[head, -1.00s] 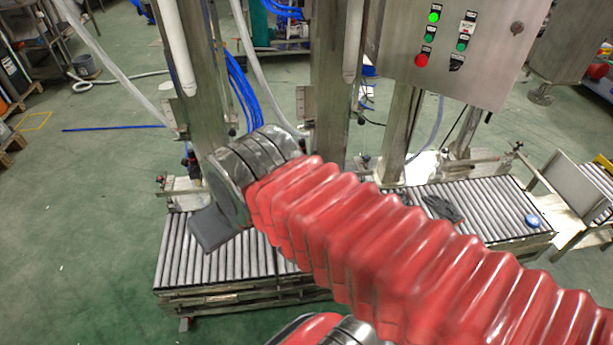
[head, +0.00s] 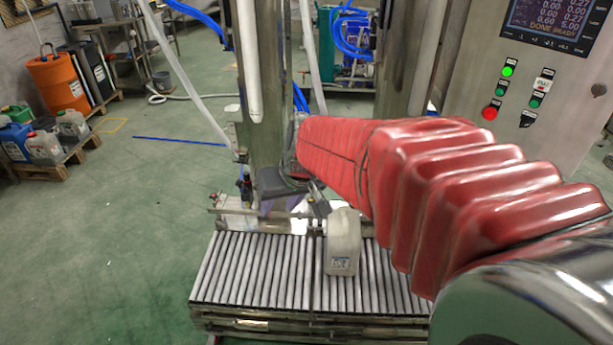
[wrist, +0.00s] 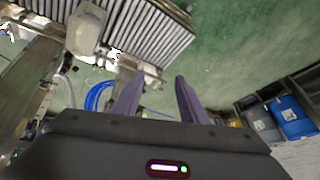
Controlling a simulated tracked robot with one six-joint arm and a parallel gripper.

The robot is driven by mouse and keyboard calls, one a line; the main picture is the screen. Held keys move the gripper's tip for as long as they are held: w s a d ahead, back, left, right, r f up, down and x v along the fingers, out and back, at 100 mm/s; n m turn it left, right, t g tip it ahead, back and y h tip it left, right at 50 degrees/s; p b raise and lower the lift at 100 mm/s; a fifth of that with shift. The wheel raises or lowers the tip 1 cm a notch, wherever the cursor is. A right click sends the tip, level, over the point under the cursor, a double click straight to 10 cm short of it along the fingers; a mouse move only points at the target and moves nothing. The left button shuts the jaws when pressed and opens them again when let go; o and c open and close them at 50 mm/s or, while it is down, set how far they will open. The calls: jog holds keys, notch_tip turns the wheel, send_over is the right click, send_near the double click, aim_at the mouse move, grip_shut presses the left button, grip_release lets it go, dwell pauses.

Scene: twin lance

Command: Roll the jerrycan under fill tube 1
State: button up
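The jerrycan (head: 343,243) is whitish with a small label and stands upright on the roller conveyor (head: 250,272). It also shows at the upper left of the wrist view (wrist: 88,28). My gripper (wrist: 155,85) is open and empty, its two dark fingers apart. In the head view, my gripper is partly hidden by my red-sleeved arm, just left of the jerrycan and above the rollers. It looks apart from the jerrycan. A white vertical tube (head: 249,60) hangs at the left steel column, and another (head: 433,50) at the right column. I cannot tell which is fill tube 1.
A control panel (head: 540,90) with a lit display and a green lamp stands at the right. The green floor left of the conveyor is clear. My arm hides the conveyor's right part.

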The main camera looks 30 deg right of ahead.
jog(key=w+d+f+m, duration=0.1)
jog(key=w+d+f, duration=0.4)
jog(key=w+d, duration=0.15)
jog(key=m+h, duration=0.2)
jog(key=m, duration=0.3)
send_near(347, 226)
notch_tip(347, 226, up, 3)
jog(key=shift+s+f, duration=0.25)
jog(key=shift+s, duration=0.25)
jog(key=shift+f, duration=0.15)
jog(key=shift+a+x, duration=0.15)
jog(key=shift+x, duration=3.2)
jog(key=shift+a+x, duration=0.15)
jog(key=shift+x, duration=3.25)
jog(key=shift+s+f, duration=0.1)
jog(key=shift+s, duration=0.05)
grip_shut()
